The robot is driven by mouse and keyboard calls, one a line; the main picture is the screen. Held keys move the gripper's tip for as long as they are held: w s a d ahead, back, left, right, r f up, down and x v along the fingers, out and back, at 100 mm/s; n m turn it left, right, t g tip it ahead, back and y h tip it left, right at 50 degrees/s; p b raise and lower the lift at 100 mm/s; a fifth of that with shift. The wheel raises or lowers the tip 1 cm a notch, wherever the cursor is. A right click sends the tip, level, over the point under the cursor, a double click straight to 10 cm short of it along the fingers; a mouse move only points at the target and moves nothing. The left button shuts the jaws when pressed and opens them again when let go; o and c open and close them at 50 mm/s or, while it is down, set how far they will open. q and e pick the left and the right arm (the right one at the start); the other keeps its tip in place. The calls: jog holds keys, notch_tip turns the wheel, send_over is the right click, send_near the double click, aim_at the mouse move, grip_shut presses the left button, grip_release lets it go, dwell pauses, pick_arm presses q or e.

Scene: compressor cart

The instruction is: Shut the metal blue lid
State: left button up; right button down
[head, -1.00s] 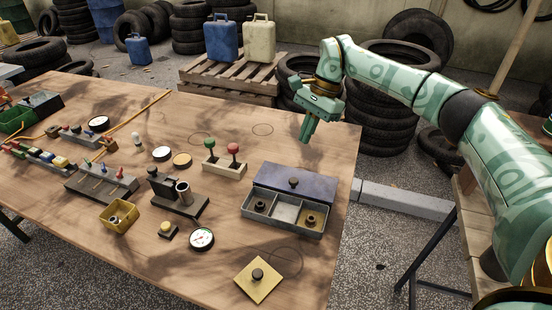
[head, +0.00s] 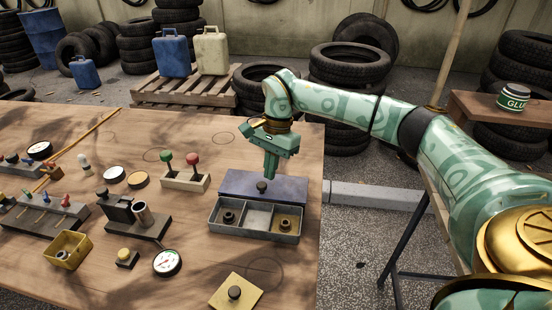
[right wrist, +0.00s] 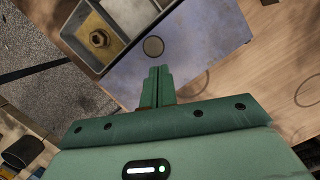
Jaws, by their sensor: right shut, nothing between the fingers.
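The metal blue lid (head: 290,188) lies along the far side of a grey three-compartment box (head: 253,236), whose compartments stand uncovered. A dark round knob (head: 262,187) is on the lid. My right gripper (head: 270,176) is shut and empty, pointing down over the far part of the lid, just behind the knob. In the right wrist view the shut fingers (right wrist: 160,72) are over the lid (right wrist: 198,40), near the knob (right wrist: 153,46) but apart from it. Whether the fingertips touch the lid I cannot tell. My left gripper is not in view.
Left of the box stands a holder with green and red knobs (head: 186,180). A gauge (head: 167,262) and a yellow plate with a knob (head: 236,292) are nearer the front. The table's right edge is close to the box. A glue tin (head: 513,97) stands on a shelf at right.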

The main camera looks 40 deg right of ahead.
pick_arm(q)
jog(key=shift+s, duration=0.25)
pick_arm(e)
jog(key=shift+a, duration=0.25)
jog(key=shift+s+a+r, duration=0.15)
jog(key=shift+s, duration=0.05)
jog(key=s+a+p, duration=0.3)
jog(key=p, duration=0.1)
jog(key=s+a+p, duration=0.3)
jog(key=a+p, duration=0.1)
jog(key=shift+s+a+r, duration=0.1)
jog(key=shift+s+a, duration=0.05)
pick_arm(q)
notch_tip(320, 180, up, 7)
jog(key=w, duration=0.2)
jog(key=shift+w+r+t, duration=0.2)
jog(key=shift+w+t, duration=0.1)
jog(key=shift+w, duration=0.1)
pick_arm(e)
jog(key=shift+s+a+f, duration=0.1)
jog(key=shift+f, duration=0.2)
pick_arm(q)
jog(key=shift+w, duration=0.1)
